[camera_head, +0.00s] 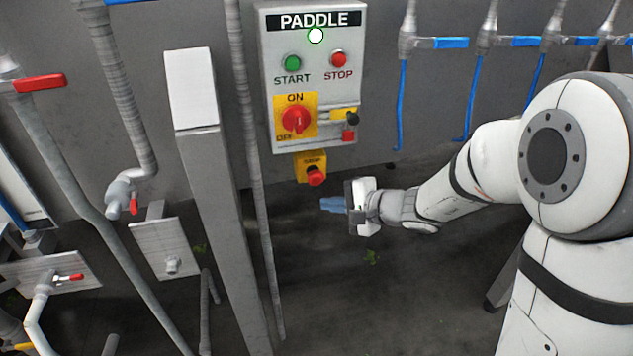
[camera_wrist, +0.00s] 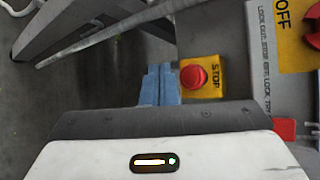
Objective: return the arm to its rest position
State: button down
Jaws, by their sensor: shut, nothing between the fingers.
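My gripper (camera_head: 333,204) is at the end of my white arm, right of centre in the head view, with its blue fingers pointing left. The fingers are together and empty. In the wrist view the gripper (camera_wrist: 160,84) shows its blue fingers side by side, beside a red stop button (camera_wrist: 193,75) on a yellow plate. In the head view that stop button (camera_head: 316,176) is just above and left of the fingers. I cannot tell whether they touch it. My arm is stretched out to the left from its shoulder.
The grey PADDLE control box (camera_head: 348,75) has a green start button (camera_head: 292,63), a red stop button (camera_head: 339,59), a lit white lamp (camera_head: 316,36) and a red rotary switch (camera_head: 296,119) on yellow. A grey post (camera_head: 218,200) and pipes stand left. Blue-handled valves (camera_head: 452,43) line the wall right.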

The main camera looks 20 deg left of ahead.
dwell(0.4)
jog(key=s+d+r+n+h, duration=0.1)
jog(key=s+d+h, duration=0.3)
jog(key=d, duration=0.5)
jog(key=s+d+r+n+h, duration=0.2)
jog(key=s+d+n+h, duration=0.2)
jog(key=s+d, duration=0.4)
jog(key=s+d+r+n+g+h, duration=0.1)
jog(key=s+d+h, duration=0.3)
jog(key=d, duration=0.7)
jog(key=s+n, duration=0.1)
jog(key=s, duration=0.1)
jog(key=shift+s+d+r, duration=0.35)
jog(key=shift+d+r, duration=0.05)
